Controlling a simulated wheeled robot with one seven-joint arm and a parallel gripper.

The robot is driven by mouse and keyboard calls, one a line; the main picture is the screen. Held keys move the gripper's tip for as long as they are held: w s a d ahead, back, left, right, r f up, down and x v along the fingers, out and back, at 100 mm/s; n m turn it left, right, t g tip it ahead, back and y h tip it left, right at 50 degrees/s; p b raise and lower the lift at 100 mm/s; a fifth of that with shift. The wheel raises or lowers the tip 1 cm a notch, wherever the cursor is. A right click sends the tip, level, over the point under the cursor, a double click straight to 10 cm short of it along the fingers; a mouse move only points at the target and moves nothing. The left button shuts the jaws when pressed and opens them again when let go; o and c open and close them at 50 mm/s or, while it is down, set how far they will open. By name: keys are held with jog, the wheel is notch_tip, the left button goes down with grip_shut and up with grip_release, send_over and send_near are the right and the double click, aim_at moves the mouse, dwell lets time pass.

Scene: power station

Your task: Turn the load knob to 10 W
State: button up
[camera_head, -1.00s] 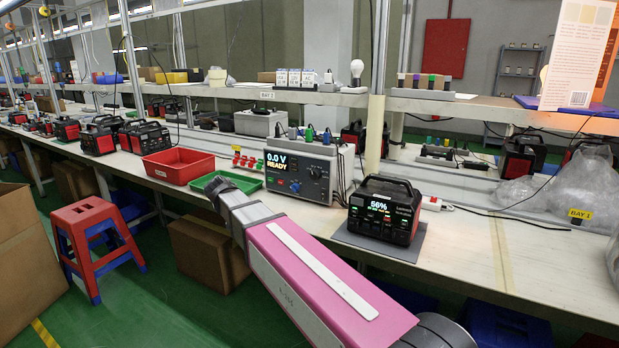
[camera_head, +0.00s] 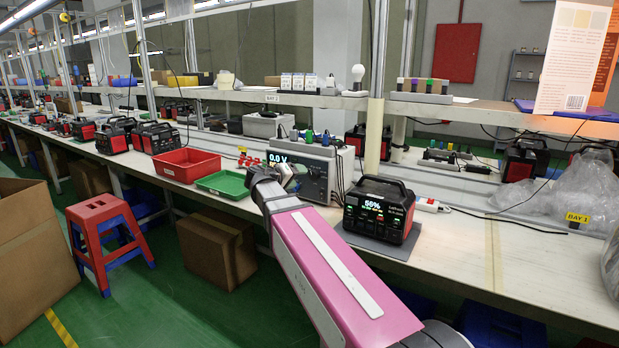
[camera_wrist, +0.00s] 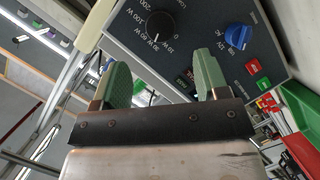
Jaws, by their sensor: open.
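The load tester (camera_head: 314,172) stands on the bench, its display reading 0.0 V; my arm's end hides part of its front. In the wrist view, its black load knob (camera_wrist: 160,24) sits at the top, with a white scale around it including 10 W, 30 W and higher. My gripper also shows in the head view (camera_head: 285,178).
A power station (camera_head: 379,209) showing 56% stands right of the tester. A green tray (camera_head: 222,183) and a red tray (camera_head: 187,165) lie to its left. A shelf (camera_head: 300,98) runs above. Red (camera_wrist: 253,66) and green (camera_wrist: 262,84) buttons are on the panel.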

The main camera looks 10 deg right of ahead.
aim_at(312, 175)
jog(key=x, duration=0.7)
jog(key=shift+w+d+f, duration=0.1)
jog(key=shift+d, duration=0.1)
jog(key=c, duration=0.9)
